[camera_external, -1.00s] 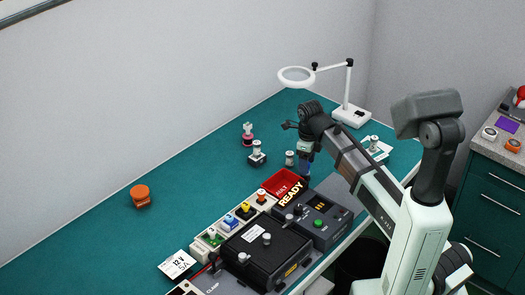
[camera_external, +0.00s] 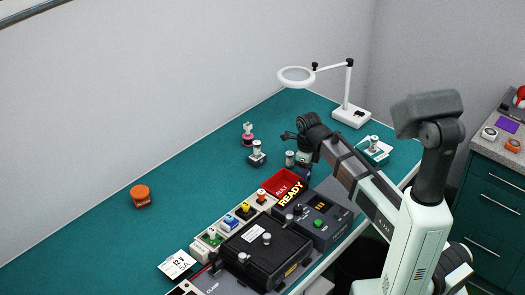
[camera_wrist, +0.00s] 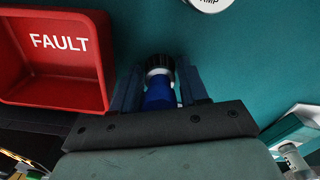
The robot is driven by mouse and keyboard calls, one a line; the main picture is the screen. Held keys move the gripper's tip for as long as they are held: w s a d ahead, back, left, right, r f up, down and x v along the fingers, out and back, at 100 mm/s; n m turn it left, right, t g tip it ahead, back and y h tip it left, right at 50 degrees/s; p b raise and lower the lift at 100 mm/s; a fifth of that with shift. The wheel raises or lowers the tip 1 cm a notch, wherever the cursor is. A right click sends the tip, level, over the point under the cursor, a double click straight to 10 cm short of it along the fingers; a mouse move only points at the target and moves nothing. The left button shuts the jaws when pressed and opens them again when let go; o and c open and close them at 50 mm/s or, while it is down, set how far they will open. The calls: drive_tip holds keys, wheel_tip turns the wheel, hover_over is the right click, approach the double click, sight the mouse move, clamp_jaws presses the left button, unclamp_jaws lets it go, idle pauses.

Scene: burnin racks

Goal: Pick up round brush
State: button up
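A blue, upright object with a round, ridged black end (camera_wrist: 159,66), which looks like the round brush, stands between my fingers in the wrist view. My gripper (camera_wrist: 160,88) straddles it, one dark finger on each side, with a narrow gap showing at the right. The fingers look open around it, and firm contact is not visible. In the external view my gripper (camera_external: 303,155) is low over the table behind the red tray. The brush is mostly hidden there, and a dark part shows below the gripper.
A red FAULT tray (camera_wrist: 52,88) lies close to the left of my gripper in the wrist view. A magnifier lamp (camera_external: 350,114) stands behind.

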drive_tip(key=c, duration=0.7)
drive_tip(key=shift+r, duration=0.1)
